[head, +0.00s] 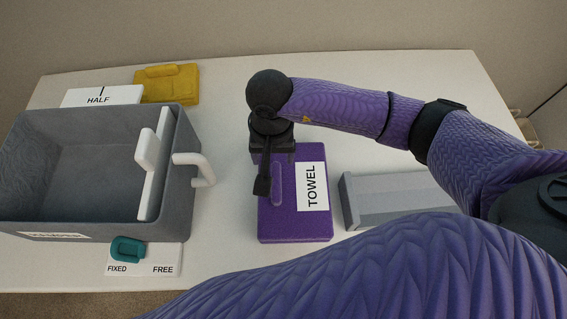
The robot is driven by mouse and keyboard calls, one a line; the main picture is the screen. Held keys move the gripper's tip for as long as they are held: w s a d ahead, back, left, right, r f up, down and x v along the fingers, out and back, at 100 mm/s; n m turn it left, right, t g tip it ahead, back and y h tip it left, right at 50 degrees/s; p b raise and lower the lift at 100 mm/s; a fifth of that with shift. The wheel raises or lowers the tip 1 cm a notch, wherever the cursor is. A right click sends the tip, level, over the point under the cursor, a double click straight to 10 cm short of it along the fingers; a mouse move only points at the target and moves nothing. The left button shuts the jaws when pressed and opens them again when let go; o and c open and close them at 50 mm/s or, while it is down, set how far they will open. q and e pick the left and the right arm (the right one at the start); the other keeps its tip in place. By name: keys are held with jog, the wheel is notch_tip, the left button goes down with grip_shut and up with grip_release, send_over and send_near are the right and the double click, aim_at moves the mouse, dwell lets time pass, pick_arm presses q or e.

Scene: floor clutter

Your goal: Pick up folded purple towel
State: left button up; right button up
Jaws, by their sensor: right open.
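The folded purple towel (296,224) lies in the middle of the table, with a white TOWEL label on its right half and a raised ridge left of the label. My right gripper (263,186) is over the towel's upper left part and points down at it. It is open, and one dark finger shows clearly. The gripper and wrist hide the towel's far left corner. I cannot tell whether the finger touches the towel. My left gripper does not show.
A large grey bin (70,218) with a white handle (203,168) stands to the left. A yellow folded item (182,88) lies behind it. A teal piece (128,249) rests on a FIXED/FREE card (165,257). A grey box (390,195) is right of the towel, partly behind my arm.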

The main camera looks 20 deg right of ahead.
aim_at(276, 180)
jog(key=f, duration=0.3)
jog(key=f+b, duration=0.1)
jog(key=f, duration=0.2)
jog(key=f+b, duration=0.1)
jog(key=f, duration=0.2)
jog(key=shift+s+d+f, duration=0.1)
jog(key=shift+s+f, duration=0.2)
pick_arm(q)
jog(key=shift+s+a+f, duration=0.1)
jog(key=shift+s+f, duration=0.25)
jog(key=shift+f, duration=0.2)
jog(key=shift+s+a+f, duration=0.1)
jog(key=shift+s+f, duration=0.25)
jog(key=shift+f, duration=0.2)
pick_arm(e)
grip_shut()
